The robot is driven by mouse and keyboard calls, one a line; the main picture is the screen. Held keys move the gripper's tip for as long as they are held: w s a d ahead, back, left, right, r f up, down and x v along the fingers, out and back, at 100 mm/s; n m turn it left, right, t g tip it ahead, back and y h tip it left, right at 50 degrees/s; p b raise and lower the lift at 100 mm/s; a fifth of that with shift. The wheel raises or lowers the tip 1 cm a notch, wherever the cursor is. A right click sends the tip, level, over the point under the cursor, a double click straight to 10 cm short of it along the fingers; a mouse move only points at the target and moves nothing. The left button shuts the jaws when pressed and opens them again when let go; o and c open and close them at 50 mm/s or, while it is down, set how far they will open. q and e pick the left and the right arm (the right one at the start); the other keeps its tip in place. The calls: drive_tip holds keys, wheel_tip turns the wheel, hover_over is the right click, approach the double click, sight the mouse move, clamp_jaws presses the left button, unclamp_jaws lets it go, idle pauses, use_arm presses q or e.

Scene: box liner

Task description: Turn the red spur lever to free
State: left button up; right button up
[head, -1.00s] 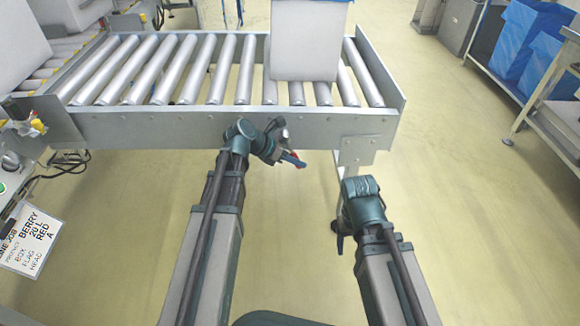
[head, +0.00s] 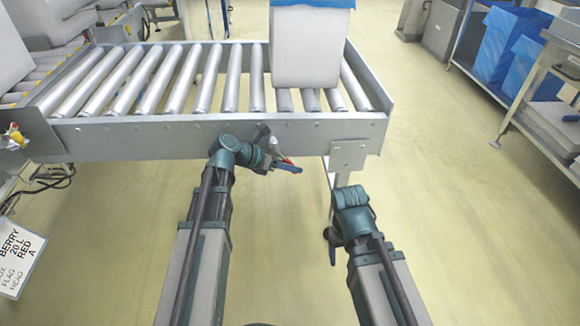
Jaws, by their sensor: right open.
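My right gripper (head: 332,248) is open and empty, pointing down over the floor to the right of the lever, below the conveyor's end.
The roller conveyor (head: 110,140) spans the front, with a pale box (head: 306,50) holding a blue liner on its rollers. A support leg (head: 347,157) stands under its right end. A printed sign (head: 18,262) is at lower left. Carts with blue bins (head: 505,50) stand right; floor between is clear.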

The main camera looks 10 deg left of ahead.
use_arm(q)
drive_tip(key=p+v, duration=0.8)
drive_tip(key=v, duration=0.5)
drive_tip(key=shift+s+a+r, duration=0.2)
drive_tip(key=shift+a+r, duration=0.05)
drive_tip(key=shift+f, duration=0.15)
drive_tip(key=shift+c, duration=1.3)
drive_tip(key=shift+m+h, duration=0.7)
drive_tip(key=f+b, duration=0.1)
drive_tip(key=b, duration=0.1)
drive_tip(key=a+f+b, duration=0.1)
drive_tip(key=f+b, duration=0.1)
drive_tip(key=a+f+b, duration=0.1)
drive_tip(key=b, duration=0.2)
drive_tip(key=shift+f, duration=0.25)
clamp_jaws()
drive_tip(key=shift+s+a+f+m+h+b, duration=0.2)
drive_tip(key=shift+a+f+m+h+b, duration=0.45)
drive_tip(key=shift+b, duration=0.75)
drive_tip(key=shift+s+a+f+m+h+b, duration=0.25)
drive_tip(key=shift+a+f+m+h+b, duration=0.35)
drive_tip(key=shift+b, duration=0.85)
drive_tip(key=shift+s+a+f+m+h+b, duration=0.2)
drive_tip(key=shift+a+f+m+h+b, duration=0.2)
drive_tip(key=shift+a+b, duration=0.7)
